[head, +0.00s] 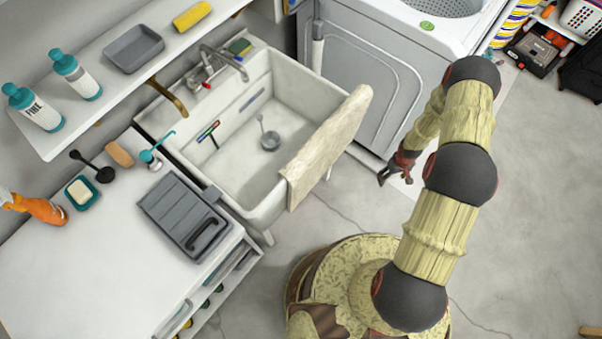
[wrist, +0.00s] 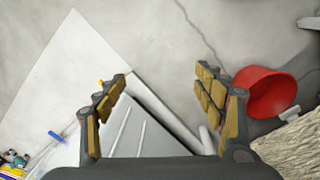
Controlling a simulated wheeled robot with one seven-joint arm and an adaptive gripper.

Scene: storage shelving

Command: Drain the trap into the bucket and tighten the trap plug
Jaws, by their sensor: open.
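My gripper (head: 396,170) hangs beside the front of the white washer, to the right of the sink. In the wrist view its two padded fingers (wrist: 165,88) are spread wide with nothing between them. A red bucket (wrist: 262,92) lies in the wrist view just beyond the right finger, partly covered by it; its inside is dark. A small white piece (wrist: 289,115) shows by the bucket's lower edge; I cannot tell what it is. The bucket is not visible in the head view. I cannot make out the trap or its plug in either view.
The utility sink (head: 230,170) has a beige towel (head: 328,145) over its front rim; the towel's edge also shows in the wrist view (wrist: 292,150). The washer (head: 372,85) stands close to my gripper. Open concrete floor (head: 545,190) lies to the right.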

